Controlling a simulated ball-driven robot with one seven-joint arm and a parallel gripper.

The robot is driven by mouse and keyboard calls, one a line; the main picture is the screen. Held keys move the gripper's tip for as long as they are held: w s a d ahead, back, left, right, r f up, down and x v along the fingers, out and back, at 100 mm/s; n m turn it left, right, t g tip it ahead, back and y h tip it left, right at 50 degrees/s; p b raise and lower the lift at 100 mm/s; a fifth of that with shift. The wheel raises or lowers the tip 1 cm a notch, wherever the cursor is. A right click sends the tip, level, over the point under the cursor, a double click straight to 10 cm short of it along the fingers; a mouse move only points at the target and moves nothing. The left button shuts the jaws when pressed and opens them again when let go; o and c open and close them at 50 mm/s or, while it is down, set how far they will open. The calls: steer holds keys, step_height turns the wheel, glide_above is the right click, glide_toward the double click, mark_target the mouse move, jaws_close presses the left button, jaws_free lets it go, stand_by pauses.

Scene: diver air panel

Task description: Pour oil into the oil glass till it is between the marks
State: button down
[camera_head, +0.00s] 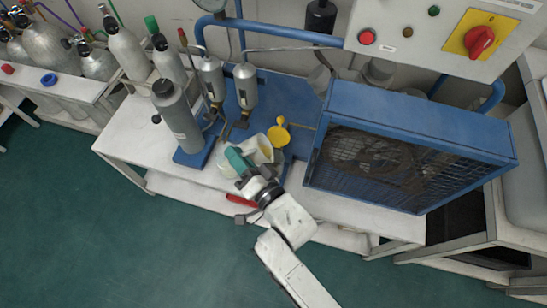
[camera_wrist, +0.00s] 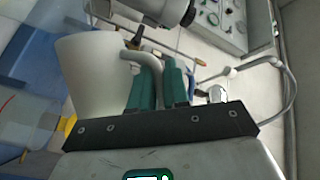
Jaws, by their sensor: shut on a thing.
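A white jug (camera_head: 256,143) is in the middle of the head view, above the bench, with a yellowish patch at its mouth. My gripper (camera_head: 238,160) has teal fingers and is shut on the jug's handle. The wrist view shows the white jug (camera_wrist: 90,78) to the left of my gripper (camera_wrist: 159,75), with its curved handle between the fingers.
The blue caged compressor (camera_head: 410,125) stands close on the right. A grey cylinder (camera_head: 176,115) and two silver filters (camera_head: 245,85) stand left and behind. The white bench (camera_head: 130,130) has bare space at left. A control box (camera_head: 430,35) overhangs the back.

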steer(key=shift+d+m+t+b, duration=0.3)
steer(key=shift+m+b, duration=0.1)
steer(key=shift+b, duration=0.35)
stand_by(0.9)
steer(key=shift+d+r+m+t+y+b, duration=0.4)
steer(key=shift+d+r+m+b, duration=0.15)
steer(key=shift+m+b, duration=0.15)
stand_by(3.2)
steer(key=shift+a, duration=0.1)
steer(key=shift+a+f+n+g+p, duration=0.15)
steer(key=shift+a+n+g+p, duration=0.2)
steer(key=shift+n+p, duration=0.55)
steer(key=n+p, duration=0.1)
steer(key=p, duration=0.2)
steer(key=shift+a+g+h+p, duration=0.35)
steer(key=shift+a+h+p, duration=0.05)
steer(key=shift+a+f+n+p, duration=0.15)
steer(key=shift+f+n, duration=0.2)
steer(key=shift+f, duration=0.2)
steer(key=shift+a+f+n+p, duration=0.1)
steer(key=shift+f+n+p, duration=0.05)
steer(key=shift+f+n, duration=0.3)
steer(key=shift+a+f+n+g+h+p, duration=0.15)
steer(key=shift+n+g+h+p, duration=0.25)
steer(key=shift+p, duration=1.15)
steer(key=shift+s+a+f+p, duration=0.1)
steer(key=shift+a+f+p, duration=0.05)
steer(key=shift+p, duration=0.2)
